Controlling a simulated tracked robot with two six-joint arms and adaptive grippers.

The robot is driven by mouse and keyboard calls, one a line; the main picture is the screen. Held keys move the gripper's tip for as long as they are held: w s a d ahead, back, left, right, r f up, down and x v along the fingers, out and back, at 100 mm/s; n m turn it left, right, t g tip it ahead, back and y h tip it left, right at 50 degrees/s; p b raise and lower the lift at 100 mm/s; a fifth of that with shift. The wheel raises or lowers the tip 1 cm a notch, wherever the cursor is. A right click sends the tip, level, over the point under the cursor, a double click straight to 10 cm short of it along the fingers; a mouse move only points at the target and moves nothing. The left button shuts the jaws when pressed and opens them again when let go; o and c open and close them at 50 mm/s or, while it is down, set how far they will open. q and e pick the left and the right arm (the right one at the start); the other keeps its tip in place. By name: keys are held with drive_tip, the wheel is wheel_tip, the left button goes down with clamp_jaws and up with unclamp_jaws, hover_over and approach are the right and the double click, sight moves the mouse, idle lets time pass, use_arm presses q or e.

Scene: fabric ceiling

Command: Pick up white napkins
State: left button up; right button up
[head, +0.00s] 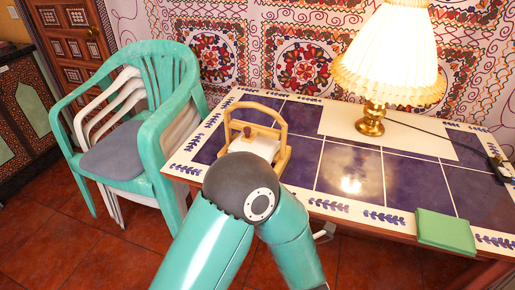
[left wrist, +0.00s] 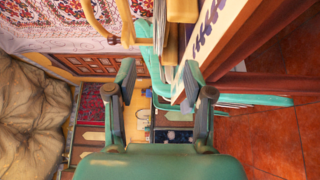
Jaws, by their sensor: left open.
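White napkins (head: 262,148) lie in a wooden holder (head: 283,160) with an arched handle, at the left part of the table in the head view. A wooden bar with a knob rests over them. In the left wrist view, turned on its side, part of the wooden holder (left wrist: 182,10) shows at the top, beyond the fingers. My left gripper (left wrist: 160,82) is open, with nothing between its fingertips, apart from the holder. In the head view a teal arm of mine covers the table's front edge near the holder; no gripper shows clearly there. My right gripper is not seen.
The tiled table (head: 350,168) carries a lamp (head: 390,60) with a cord, and a folded green cloth or book (head: 445,232) at its front right. Stacked chairs, teal (head: 165,70) and white, with a grey cushion stand left of the table. The table's middle is clear.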

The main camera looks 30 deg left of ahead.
use_arm(q)
drive_tip(key=p, duration=0.2)
approach(255, 147)
drive_tip(key=shift+w+a+f, duration=0.1)
drive_tip(key=shift+w+f, duration=0.25)
drive_tip(key=shift+f, duration=0.2)
drive_tip(key=w+a, duration=0.1)
drive_tip(key=w+a+p, duration=0.1)
drive_tip(key=a, duration=0.1)
drive_tip(key=shift+a, duration=0.25)
drive_tip(key=shift+w+a, duration=0.4)
drive_tip(key=shift+w, duration=0.1)
clamp_jaws()
